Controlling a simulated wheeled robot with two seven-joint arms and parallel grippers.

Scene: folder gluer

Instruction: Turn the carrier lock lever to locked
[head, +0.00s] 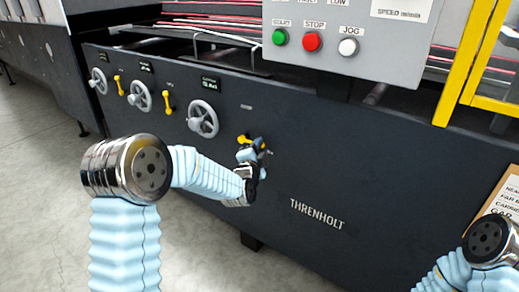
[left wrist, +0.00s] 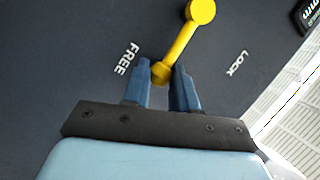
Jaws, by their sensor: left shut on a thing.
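The yellow carrier lock lever (head: 243,139) is on the dark machine panel, right of the handwheels. In the left wrist view the lever (left wrist: 181,40) runs from a large round end at the top to a smaller end between my fingers. The white word FREE (left wrist: 127,58) is left of the lever and LOCK (left wrist: 237,63) is to its right, with the gripped end nearer FREE. My left gripper (left wrist: 163,72) is shut on that lower end, and its fingers partly hide it. In the head view my left gripper (head: 258,147) covers part of the lever. My right gripper is out of view.
Several grey handwheels (head: 203,119) and other yellow levers (head: 167,102) line the panel to the left. A grey control box (head: 345,50) with green, red and white buttons overhangs above. A yellow guard frame (head: 462,65) stands at the right. Open floor lies in front.

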